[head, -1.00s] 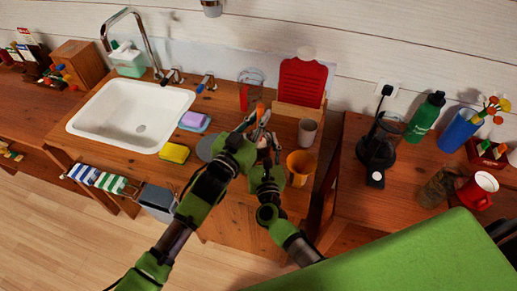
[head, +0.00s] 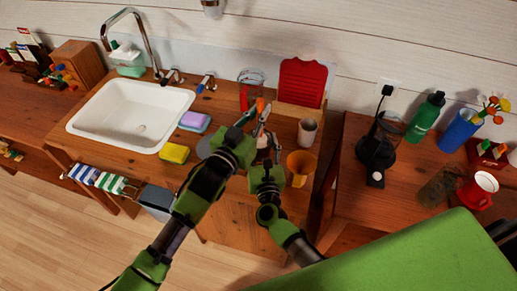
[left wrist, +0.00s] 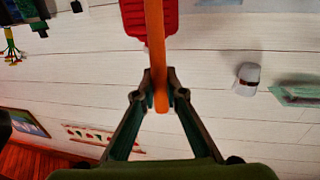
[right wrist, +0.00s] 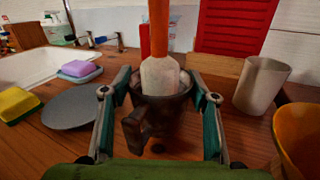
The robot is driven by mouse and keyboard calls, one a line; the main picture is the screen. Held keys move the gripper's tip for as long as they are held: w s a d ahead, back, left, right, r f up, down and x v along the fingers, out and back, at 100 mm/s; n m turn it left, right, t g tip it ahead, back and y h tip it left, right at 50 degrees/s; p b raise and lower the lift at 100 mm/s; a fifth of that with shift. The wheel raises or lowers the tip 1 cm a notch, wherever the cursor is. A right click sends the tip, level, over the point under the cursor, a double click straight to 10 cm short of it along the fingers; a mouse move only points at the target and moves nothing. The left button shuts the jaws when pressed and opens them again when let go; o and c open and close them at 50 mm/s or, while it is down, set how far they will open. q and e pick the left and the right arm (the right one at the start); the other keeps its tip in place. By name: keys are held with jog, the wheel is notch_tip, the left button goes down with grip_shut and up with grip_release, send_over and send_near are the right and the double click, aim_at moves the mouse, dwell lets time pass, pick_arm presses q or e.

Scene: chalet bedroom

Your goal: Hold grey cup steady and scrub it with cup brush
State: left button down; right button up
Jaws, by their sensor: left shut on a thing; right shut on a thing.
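My left gripper (left wrist: 157,88) is shut on the orange handle of the cup brush (left wrist: 155,45). In the head view that handle (head: 260,105) sticks up above the left gripper (head: 256,120). My right gripper (right wrist: 159,92) is shut around a dark grey cup (right wrist: 172,122) with a handle on its near side. The brush's pale head (right wrist: 160,76) points down into the cup's mouth; its lower end is hidden inside. In the head view the right gripper (head: 266,158) is just below the left one, and the cup is mostly hidden.
A white sink (head: 135,120) lies left, with a yellow sponge (head: 174,153) and purple sponge (head: 194,120) beside it. A grey disc (right wrist: 85,112) lies left of the cup. A pale tumbler (head: 307,133) and an orange cup (head: 300,165) stand close on the right. A red board (head: 301,82) stands behind.

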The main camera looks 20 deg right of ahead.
pick_arm(q)
jog(key=shift+f, duration=1.1)
jog(key=shift+w+r, duration=0.15)
jog(key=shift+r, duration=1.25)
jog(key=shift+f, duration=1.4)
jog(key=shift+r, duration=1.45)
jog(key=shift+f, duration=1.45)
jog(key=shift+r, duration=1.45)
jog(key=shift+s+f, duration=0.2)
jog(key=shift+f, duration=1.25)
jog(key=shift+r, duration=1.4)
jog(key=shift+f, duration=1.4)
jog(key=shift+w+r, duration=0.15)
jog(key=shift+r, duration=1.25)
